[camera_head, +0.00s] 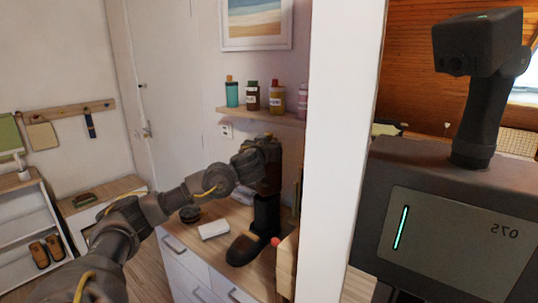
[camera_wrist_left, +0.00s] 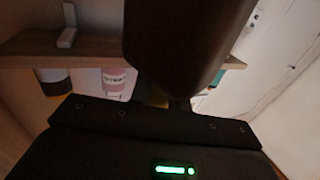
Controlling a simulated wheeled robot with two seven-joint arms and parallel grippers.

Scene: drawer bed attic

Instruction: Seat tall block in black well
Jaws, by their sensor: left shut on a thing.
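My left gripper (camera_head: 268,158) is above the dresser top, shut on a dark brown block. In the left wrist view the block (camera_wrist_left: 185,45) is large and close, with rounded lower corners, and hides much of the fingers. I cannot tell which of these is the black well. My right gripper is not in view.
The dresser top (camera_head: 222,218) also bears a white box (camera_head: 214,230). A wall shelf (camera_head: 262,116) with several bottles is above and behind the gripper. A white upright post (camera_head: 338,150) stands close on the right, beside a mirror-like view of my own body.

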